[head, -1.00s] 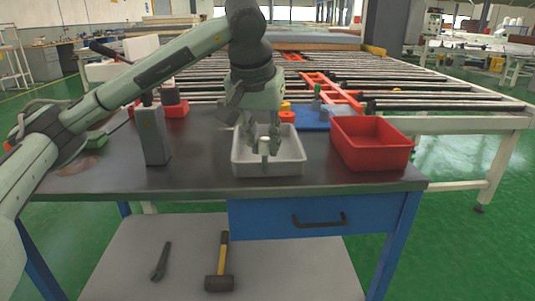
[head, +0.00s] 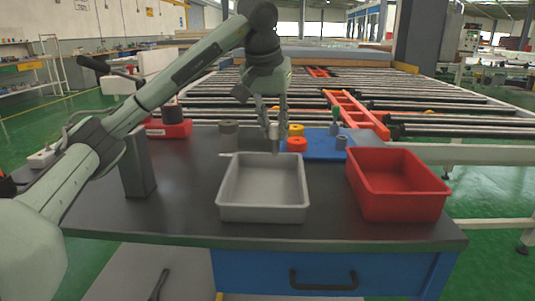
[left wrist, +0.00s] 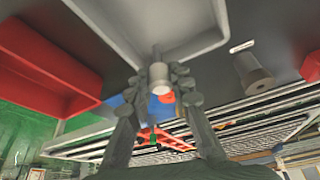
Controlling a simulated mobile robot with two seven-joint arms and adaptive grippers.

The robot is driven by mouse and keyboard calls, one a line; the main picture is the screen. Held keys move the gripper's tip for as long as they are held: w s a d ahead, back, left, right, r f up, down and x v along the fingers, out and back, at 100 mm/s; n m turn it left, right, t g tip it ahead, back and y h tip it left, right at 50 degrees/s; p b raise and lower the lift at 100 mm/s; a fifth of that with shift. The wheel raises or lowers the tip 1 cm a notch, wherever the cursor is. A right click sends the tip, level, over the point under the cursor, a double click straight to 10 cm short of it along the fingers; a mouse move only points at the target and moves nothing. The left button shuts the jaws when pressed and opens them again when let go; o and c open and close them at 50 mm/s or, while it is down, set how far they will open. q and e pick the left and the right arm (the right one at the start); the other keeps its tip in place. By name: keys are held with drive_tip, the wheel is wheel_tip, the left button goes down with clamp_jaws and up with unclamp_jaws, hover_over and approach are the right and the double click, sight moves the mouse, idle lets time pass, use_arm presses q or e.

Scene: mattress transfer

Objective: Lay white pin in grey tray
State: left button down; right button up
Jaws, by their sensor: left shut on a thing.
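The grey tray (head: 263,213) is on the dark tabletop and looks empty; its rim also shows at the top of the left wrist view (left wrist: 212,42). My left gripper (head: 273,128) is shut on a pale grey cylinder (head: 275,140) with a thin tip. The cylinder is held at the tray's far rim in the head view; its exact height is hard to tell. It also shows in the left wrist view (left wrist: 158,74). A small white pin (left wrist: 242,46) lies outside the tray, by its far left corner in the head view (head: 226,155). My right gripper is out of view.
A red bin (head: 400,203) stands right of the tray. A grey cylinder (head: 228,136), yellow and red round parts (head: 297,144) and a blue mat (head: 325,151) are behind. A grey upright block (head: 137,165) stands left.

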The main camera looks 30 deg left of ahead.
use_arm(q)
drive_tip(key=a+f, duration=0.1)
drive_tip(key=f, duration=0.1)
drive_tip(key=w+a+f, duration=0.1)
drive_tip(key=f, duration=0.1)
drive_tip(key=w+a+f, duration=0.1)
drive_tip(key=shift+a+f, duration=0.2)
drive_tip(key=shift+f, duration=0.5)
drive_tip(key=c, duration=1.4)
unclamp_jaws()
drive_tip(key=shift+o, duration=0.2)
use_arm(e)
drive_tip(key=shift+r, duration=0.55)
